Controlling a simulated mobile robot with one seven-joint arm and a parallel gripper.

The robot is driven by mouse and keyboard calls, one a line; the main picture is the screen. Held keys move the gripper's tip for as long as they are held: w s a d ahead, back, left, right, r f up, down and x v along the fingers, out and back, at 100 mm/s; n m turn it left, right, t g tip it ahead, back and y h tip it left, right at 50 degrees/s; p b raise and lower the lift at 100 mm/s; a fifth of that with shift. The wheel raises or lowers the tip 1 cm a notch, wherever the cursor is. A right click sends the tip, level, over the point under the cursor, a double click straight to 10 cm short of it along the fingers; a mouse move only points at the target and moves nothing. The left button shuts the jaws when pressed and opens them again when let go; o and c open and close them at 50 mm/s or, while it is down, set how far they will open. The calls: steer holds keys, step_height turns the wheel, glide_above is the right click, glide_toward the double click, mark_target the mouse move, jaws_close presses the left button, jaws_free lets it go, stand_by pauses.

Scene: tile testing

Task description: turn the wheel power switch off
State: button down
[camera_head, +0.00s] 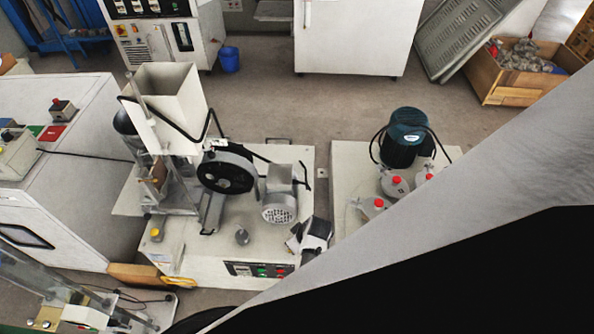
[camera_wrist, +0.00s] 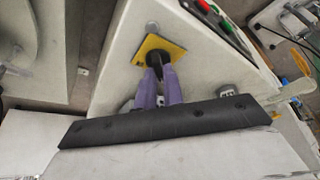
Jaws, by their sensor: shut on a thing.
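In the wrist view, the wheel power switch is a black knob (camera_wrist: 158,57) on a yellow square plate (camera_wrist: 178,48), fixed to a pale side face of the machine. My gripper (camera_wrist: 162,76), with purple fingers, is shut on the black knob. The fingers hide part of the knob, so I cannot read its exact setting. In the head view, the machine's black wheel (camera_head: 227,172) and grey motor (camera_head: 279,206) sit on top of the white machine base (camera_head: 205,250). The switch does not show there.
A control panel (camera_head: 260,270) with green and red buttons is on the machine's front. To the right, a white table (camera_head: 347,165) carries a dark green container (camera_head: 404,140) and several red-capped bottles. My arm covers the lower right of the head view.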

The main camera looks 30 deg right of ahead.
stand_by(0.4)
steer(key=c, duration=1.5)
jaws_free()
steer(key=shift+r, duration=0.1)
steer(key=b+v, duration=0.1)
steer(key=v, duration=1.2)
steer(key=shift+s+r, duration=0.2)
steer(key=shift+r, duration=0.1)
